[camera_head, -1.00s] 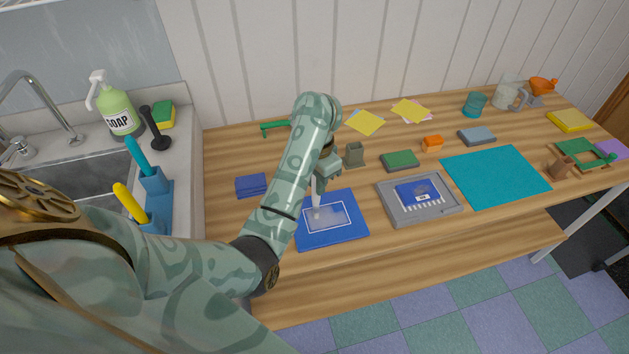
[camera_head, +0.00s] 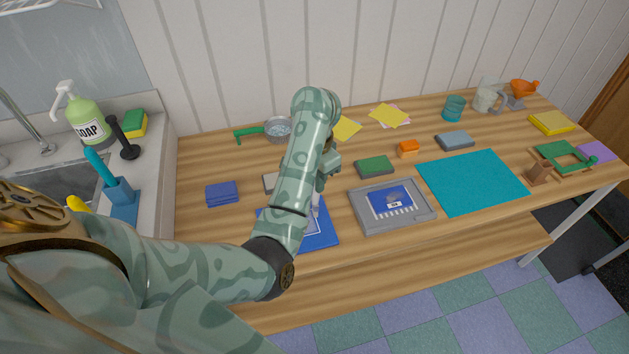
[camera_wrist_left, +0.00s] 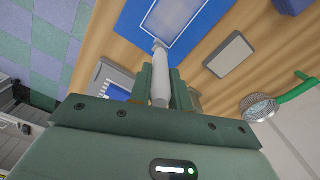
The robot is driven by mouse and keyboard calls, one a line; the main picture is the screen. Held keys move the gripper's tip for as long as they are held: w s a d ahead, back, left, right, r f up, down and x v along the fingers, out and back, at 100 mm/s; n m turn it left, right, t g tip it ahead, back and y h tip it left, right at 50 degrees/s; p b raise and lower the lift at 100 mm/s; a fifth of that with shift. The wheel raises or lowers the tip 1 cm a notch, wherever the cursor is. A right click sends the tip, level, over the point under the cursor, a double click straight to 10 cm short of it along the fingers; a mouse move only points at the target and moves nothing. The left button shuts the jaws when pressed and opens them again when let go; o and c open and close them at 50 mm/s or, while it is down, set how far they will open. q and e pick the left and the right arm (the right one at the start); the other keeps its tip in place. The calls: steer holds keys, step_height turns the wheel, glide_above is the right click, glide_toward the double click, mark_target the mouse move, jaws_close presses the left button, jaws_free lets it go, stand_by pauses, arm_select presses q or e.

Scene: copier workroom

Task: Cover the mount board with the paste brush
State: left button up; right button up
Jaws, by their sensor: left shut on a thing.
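The mount board (camera_head: 329,236) is a flat blue board with a white outlined rectangle, on the table's front part. My arm hides much of it in the head view. In the left wrist view the board (camera_wrist_left: 211,35) shows pale grey cover inside its outline. My left gripper (camera_head: 323,178) is shut on the paste brush (camera_wrist_left: 160,82), a pale rod pointing down at the board. The brush tip is over the board near the outline's edge; I cannot tell if it touches. My right gripper is not in view.
A grey tray (camera_head: 420,221) with a blue card lies just right of the board. A teal mat (camera_head: 472,180) lies farther right.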

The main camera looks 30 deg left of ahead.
arm_select(q)
steer(key=r, duration=0.1)
steer(key=r+p, duration=0.1)
steer(key=r, duration=0.1)
steer(key=shift+s+a+r+p, duration=0.15)
steer(key=shift+s+a+p, duration=0.1)
steer(key=shift+p, duration=0.15)
steer(key=shift+w+d+r+p, duration=0.15)
steer(key=shift+r+p, duration=0.4)
steer(key=shift+r, duration=0.1)
steer(key=shift+r+p, duration=0.65)
steer(key=shift+r, duration=0.4)
